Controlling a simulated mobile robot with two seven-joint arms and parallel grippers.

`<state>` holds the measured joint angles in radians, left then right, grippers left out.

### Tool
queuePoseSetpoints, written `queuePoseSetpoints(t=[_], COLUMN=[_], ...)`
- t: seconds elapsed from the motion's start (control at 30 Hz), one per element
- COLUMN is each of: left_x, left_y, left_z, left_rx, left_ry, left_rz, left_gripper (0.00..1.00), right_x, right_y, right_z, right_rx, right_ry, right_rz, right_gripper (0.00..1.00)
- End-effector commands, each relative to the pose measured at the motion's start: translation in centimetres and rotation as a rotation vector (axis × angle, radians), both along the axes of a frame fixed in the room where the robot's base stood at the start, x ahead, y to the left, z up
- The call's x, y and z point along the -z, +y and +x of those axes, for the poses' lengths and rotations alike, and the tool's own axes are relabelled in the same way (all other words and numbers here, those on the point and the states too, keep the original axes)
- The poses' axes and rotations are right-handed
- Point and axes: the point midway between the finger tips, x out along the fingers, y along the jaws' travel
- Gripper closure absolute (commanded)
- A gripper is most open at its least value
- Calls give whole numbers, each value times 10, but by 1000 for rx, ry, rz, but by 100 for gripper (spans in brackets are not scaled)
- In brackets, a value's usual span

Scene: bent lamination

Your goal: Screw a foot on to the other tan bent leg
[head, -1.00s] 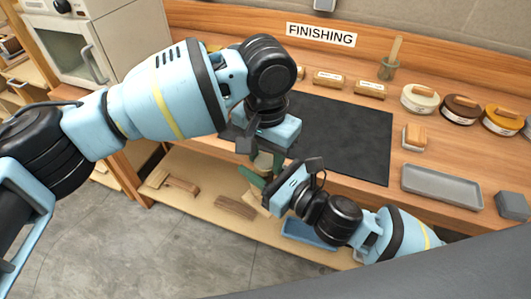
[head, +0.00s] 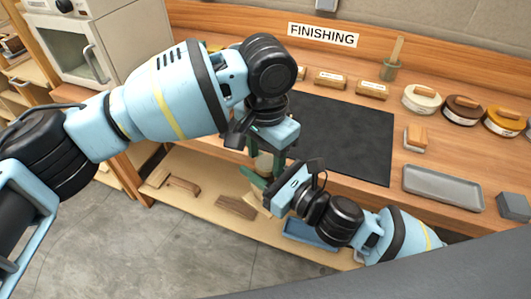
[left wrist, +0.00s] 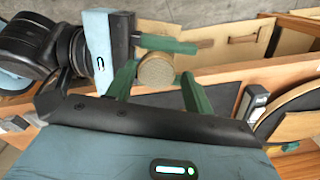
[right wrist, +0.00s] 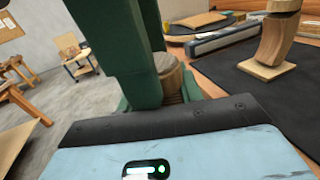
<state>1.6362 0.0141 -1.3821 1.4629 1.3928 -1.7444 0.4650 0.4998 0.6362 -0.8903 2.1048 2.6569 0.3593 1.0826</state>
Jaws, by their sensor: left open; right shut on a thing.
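My left gripper (left wrist: 157,90) points down from above, open, with one green finger on each side of the disc. Whether its fingers touch the disc cannot be told. Most of the held piece is hidden by the fingers.
Another bent leg (right wrist: 277,40) stands on a square plate on the dark mat (head: 345,140). Brown wood pieces (head: 236,207) and a blue tray (head: 308,233) lie on the lower shelf. Tins (head: 420,97) and a grey tray (head: 442,186) stand on the bench at right.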

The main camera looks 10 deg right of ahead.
Motion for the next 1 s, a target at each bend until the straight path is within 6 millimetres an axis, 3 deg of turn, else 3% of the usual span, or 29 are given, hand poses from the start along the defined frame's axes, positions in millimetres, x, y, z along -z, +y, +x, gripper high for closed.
queuePoseSetpoints(t=[0.37, 0.77, 1.0], left_x=[-2, -43, -46], left_y=[-7, -5, -3], left_z=[-7, -5, -4], left_rx=[18, 13, 9], left_ry=[10, 5, 5], left_rz=[-14, -11, -7], left_gripper=[38, 38, 38], right_x=[-2, 0, -1], right_y=[1, 0, 0], right_z=[1, 1, 1], right_rx=[1, 2, 1], right_ry=[-3, -1, -2], right_rz=[3, 1, 1], right_gripper=[100, 100, 100])
